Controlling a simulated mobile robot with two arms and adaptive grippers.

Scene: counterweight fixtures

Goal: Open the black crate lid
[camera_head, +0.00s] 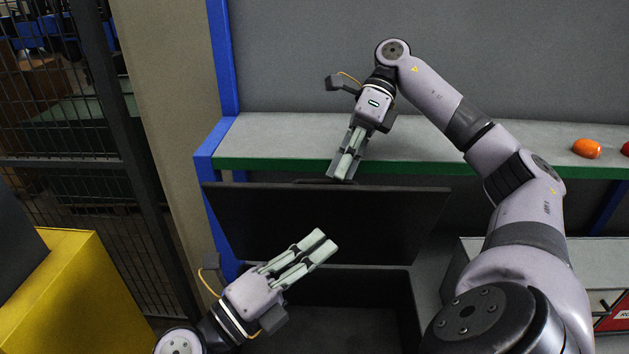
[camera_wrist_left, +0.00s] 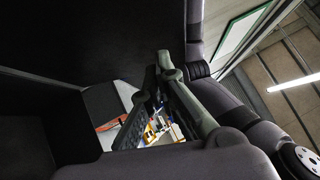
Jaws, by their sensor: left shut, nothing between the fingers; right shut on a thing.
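The black crate (camera_head: 405,315) stands low in the middle of the head view, and its inside shows dark. Its black lid (camera_head: 390,225) is raised, standing tilted up at the crate's back with a handle at its top edge. My right gripper (camera_head: 343,173) comes from above and is shut on the lid's top edge by the handle; the exact grip is partly hidden. My left gripper (camera_head: 325,246) is shut and empty, in front of the lid and above the crate's opening. In the left wrist view, its fingers (camera_wrist_left: 160,95) show near dark panels.
A grey shelf with a green front edge (camera_head: 280,162) runs behind the lid, between blue posts. An orange object (camera_head: 587,148) and a red one (camera_head: 626,149) lie on it at right. A yellow box (camera_head: 65,295) stands at left by a mesh fence (camera_head: 70,150). A grey cabinet (camera_head: 585,265) is at right.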

